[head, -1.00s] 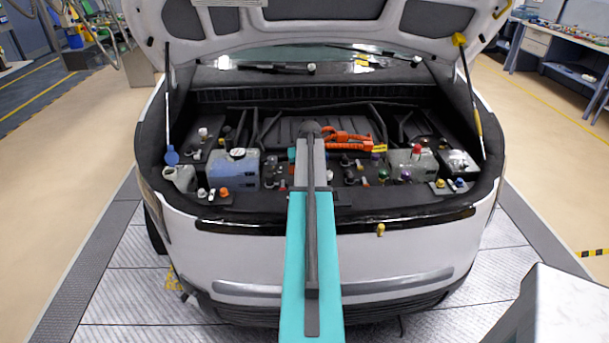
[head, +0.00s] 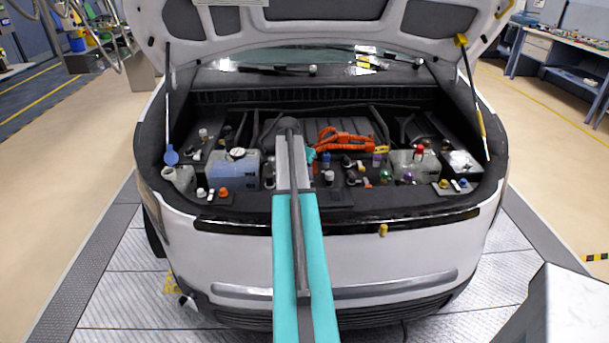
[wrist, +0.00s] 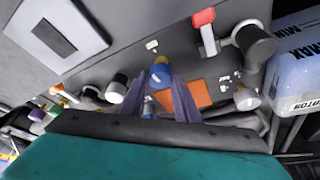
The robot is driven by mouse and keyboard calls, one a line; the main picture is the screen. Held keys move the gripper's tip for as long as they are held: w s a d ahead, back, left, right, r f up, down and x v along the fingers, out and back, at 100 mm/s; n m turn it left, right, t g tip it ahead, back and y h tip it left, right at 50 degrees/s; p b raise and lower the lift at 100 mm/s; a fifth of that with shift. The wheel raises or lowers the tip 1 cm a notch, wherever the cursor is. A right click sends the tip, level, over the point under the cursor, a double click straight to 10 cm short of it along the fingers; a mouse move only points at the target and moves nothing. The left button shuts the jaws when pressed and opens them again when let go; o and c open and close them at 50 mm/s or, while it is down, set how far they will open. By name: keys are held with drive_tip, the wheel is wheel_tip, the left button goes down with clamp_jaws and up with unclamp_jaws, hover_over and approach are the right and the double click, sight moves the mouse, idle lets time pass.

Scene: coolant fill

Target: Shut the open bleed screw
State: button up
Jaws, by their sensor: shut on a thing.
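In the wrist view my gripper (wrist: 161,78) reaches down with its two grey-purple fingers on either side of a small blue fitting with a yellow part (wrist: 160,70). The fingers are shut on this fitting, which looks like a screw head. Whether it is the open bleed screw, I cannot tell. A red-topped lever fitting (wrist: 205,30) stands above right. In the head view my arm hides the gripper and the fitting it holds.
Black-and-white fittings stand close on both sides, at left (wrist: 117,88) and right (wrist: 246,98). A translucent blue tank (wrist: 297,60) stands at the right; in the head view it sits left (head: 234,172). Orange cables (head: 342,140) run right of my arm. The raised hood (head: 330,28) hangs above.

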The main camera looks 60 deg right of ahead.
drive_tip(key=shift+w+a+m+g+b, duration=0.2)
drive_tip(key=shift+w+m+g+b, duration=0.1)
drive_tip(key=shift+m, duration=0.6)
drive_tip(key=o, duration=1)
drive_tip(key=shift+o, duration=0.2)
drive_tip(key=shift+s, duration=0.1)
drive_tip(key=shift+d, duration=0.1)
drive_tip(key=shift+r, duration=0.1)
drive_tip(key=b+v, duration=0.2)
drive_tip(key=v, duration=1.1)
drive_tip(key=shift+r+b, duration=0.35)
